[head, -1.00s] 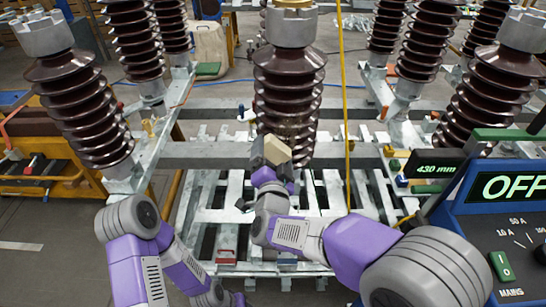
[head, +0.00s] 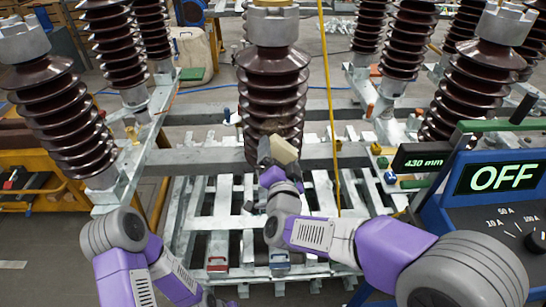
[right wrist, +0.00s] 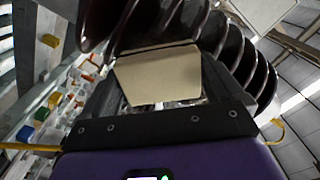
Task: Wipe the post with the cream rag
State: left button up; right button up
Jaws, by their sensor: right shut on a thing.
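The post (head: 272,85) is a brown ribbed insulator with a grey metal cap, upright in the middle of the head view. Its ribs also fill the top of the right wrist view (right wrist: 178,28). My right gripper (head: 272,152) is shut on the cream rag (head: 285,150), a pale folded block that also shows between the fingers in the right wrist view (right wrist: 160,78). The rag is at the lower ribs of the post; whether it touches them I cannot tell. My left arm comes in at the lower left, but its gripper is out of view.
Other brown insulators stand left (head: 62,110) and right (head: 470,90) on grey metal beams. A blue control box (head: 480,225) reading OFF is at the right. A yellow cord (head: 327,100) hangs right of the post. Slatted grey metal frames (head: 225,225) lie below.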

aim_at(292, 156)
jog(key=shift+d+b, duration=0.4)
jog(key=shift+d, duration=1.2)
jog(key=shift+w+r+p, duration=0.15)
jog(key=shift+r+p, duration=0.9)
jog(key=shift+r, duration=0.25)
jog(key=shift+a+f+p, duration=0.1)
jog(key=shift+a+p, duration=0.25)
jog(key=shift+a, duration=3.55)
jog(key=shift+r+p, duration=0.95)
jog(key=shift+r, duration=0.25)
jog(key=shift+d+f+b, duration=0.1)
jog(key=shift+d+b, duration=0.35)
jog(key=shift+d, duration=0.7)
jog(key=shift+d+b, duration=0.75)
jog(key=shift+d, duration=2.05)
jog(key=shift+r+p, duration=1.05)
jog(key=shift+r, duration=0.25)
jog(key=shift+a+f, duration=0.1)
jog(key=shift+a, duration=1.95)
jog(key=shift+a+p, duration=0.5)
jog(key=shift+a, duration=1.4)
jog(key=shift+r+p, duration=1)
jog(key=shift+r, duration=0.3)
jog(key=shift+d+f+b, duration=0.2)
jog(key=shift+d+b, duration=0.15)
jog(key=shift+d, duration=0.45)
jog(key=shift+d+b, duration=0.3)
jog(key=shift+d, duration=0.9)
